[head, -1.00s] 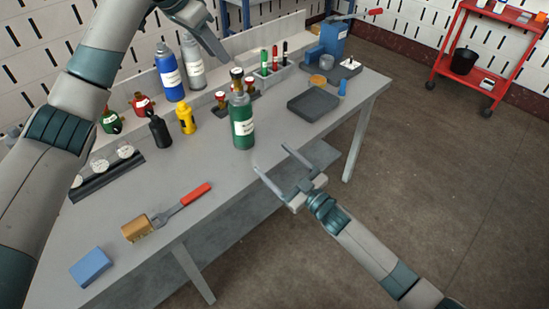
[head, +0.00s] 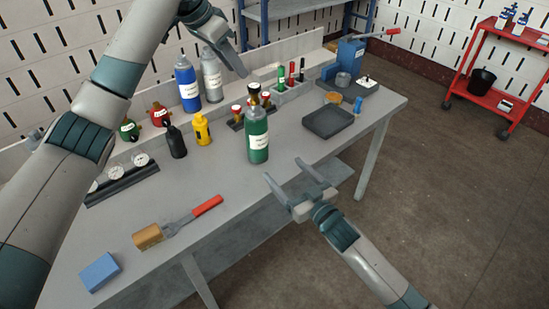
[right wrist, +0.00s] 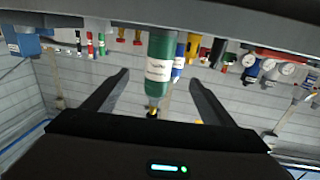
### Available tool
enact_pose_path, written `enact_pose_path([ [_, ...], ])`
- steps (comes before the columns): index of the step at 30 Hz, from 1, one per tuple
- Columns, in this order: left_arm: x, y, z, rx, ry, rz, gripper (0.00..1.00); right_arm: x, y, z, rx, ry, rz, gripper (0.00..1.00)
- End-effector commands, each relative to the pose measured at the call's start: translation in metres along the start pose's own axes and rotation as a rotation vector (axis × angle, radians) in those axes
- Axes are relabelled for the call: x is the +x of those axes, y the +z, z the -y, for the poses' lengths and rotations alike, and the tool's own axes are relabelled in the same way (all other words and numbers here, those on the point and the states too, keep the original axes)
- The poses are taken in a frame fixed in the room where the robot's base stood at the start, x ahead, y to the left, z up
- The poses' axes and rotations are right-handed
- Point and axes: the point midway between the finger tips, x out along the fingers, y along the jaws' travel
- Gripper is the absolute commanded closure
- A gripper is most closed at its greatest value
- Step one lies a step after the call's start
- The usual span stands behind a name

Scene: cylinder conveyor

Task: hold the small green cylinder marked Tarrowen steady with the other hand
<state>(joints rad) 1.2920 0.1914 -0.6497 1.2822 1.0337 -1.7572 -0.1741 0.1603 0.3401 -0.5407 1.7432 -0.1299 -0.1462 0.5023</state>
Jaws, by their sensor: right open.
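The green cylinder (head: 257,150) stands upright near the table's front edge, with a white label too small to read and a brass and black top. My right gripper (head: 285,171) is open and empty, in front and to the right of it, apart from it. In the right wrist view the cylinder (right wrist: 159,48) appears upside down between my open fingers (right wrist: 158,78), beyond their tips. My left gripper (head: 236,58) hangs above and behind the cylinder, near the grey cylinder; its finger gap does not show clearly.
A blue cylinder (head: 188,88) and a grey cylinder (head: 212,80) stand at the back. A yellow bottle (head: 202,130) and a black bottle (head: 176,142) stand left of the green cylinder. A dark tray (head: 328,122) lies to the right.

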Motion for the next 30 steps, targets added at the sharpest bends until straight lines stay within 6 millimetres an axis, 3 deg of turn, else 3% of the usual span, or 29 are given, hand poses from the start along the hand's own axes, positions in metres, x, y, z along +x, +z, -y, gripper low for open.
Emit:
enact_pose_path([
  [8,0.000,0.000,0.000,0.000,0.000,0.000,0.69,0.023,-0.001,0.000,0.000,0.000,-0.001,0.22],
  [30,0.000,0.000,0.000,0.000,0.000,0.000,0.69,0.141,-0.001,0.000,0.000,0.000,-0.001,0.22],
])
